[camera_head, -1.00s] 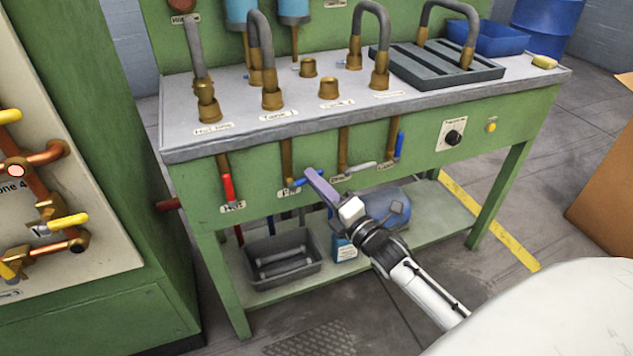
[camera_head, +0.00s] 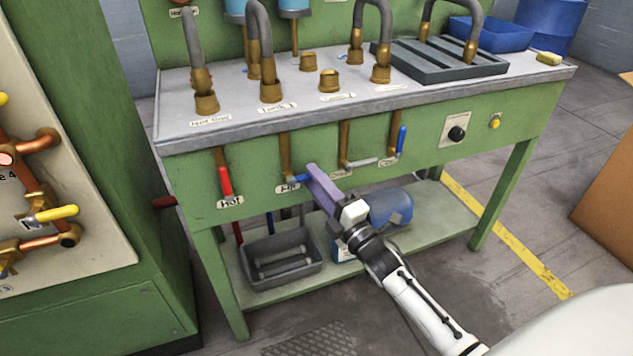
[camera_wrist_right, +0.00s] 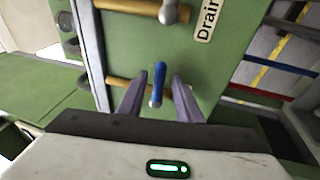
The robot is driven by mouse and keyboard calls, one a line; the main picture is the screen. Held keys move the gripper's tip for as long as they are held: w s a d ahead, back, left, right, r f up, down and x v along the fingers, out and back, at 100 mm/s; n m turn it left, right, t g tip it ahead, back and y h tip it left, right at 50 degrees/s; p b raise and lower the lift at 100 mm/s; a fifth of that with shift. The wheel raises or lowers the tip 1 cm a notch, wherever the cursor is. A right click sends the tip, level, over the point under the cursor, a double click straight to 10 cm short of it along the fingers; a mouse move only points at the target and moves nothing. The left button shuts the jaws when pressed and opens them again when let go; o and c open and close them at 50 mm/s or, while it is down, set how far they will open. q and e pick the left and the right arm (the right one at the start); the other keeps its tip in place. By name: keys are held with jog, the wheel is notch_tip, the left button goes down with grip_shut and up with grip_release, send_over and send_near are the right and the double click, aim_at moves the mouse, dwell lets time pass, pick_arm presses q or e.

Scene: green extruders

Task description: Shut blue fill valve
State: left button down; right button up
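The blue fill valve handle (camera_head: 299,179) sticks out sideways from the foot of a brass pipe on the green bench front, above a partly covered label. My right gripper (camera_head: 312,172) is at the handle's right end and hides part of it. In the right wrist view, the blue handle (camera_wrist_right: 158,80) shows between the two fingers of my right gripper (camera_wrist_right: 159,100). The fingers stand apart, with gaps on both sides of the handle. My left gripper is out of view.
The red hot handle (camera_head: 225,181) is left of the fill valve. The grey drain handle (camera_head: 361,162) and another blue handle (camera_head: 402,140) are to the right. A grey tray (camera_head: 281,262) and a blue jug (camera_head: 391,206) stand on the shelf below.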

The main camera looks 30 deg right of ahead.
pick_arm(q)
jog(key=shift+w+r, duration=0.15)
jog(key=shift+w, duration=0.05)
pick_arm(e)
jog(key=s+f, duration=0.2)
jog(key=s, duration=0.8)
jog(key=shift+d, duration=0.3)
pick_arm(q)
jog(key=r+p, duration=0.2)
jog(key=p, duration=0.1)
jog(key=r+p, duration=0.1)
jog(key=p, duration=0.1)
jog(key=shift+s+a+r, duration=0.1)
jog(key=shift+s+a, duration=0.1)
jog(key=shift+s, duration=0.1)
pick_arm(e)
jog(key=s+a+f+m+g, duration=0.5)
jog(key=s+a+f+m, duration=0.2)
jog(key=s, duration=0.3)
jog(key=s+a+f+m+g+y, duration=0.1)
jog(key=s+a+f+m+g, duration=0.5)
jog(key=s+a+m, duration=0.3)
jog(key=shift+s+f+m+g+y, duration=0.3)
jog(key=shift+s+f+m, duration=0.1)
jog(key=shift+f, duration=0.25)
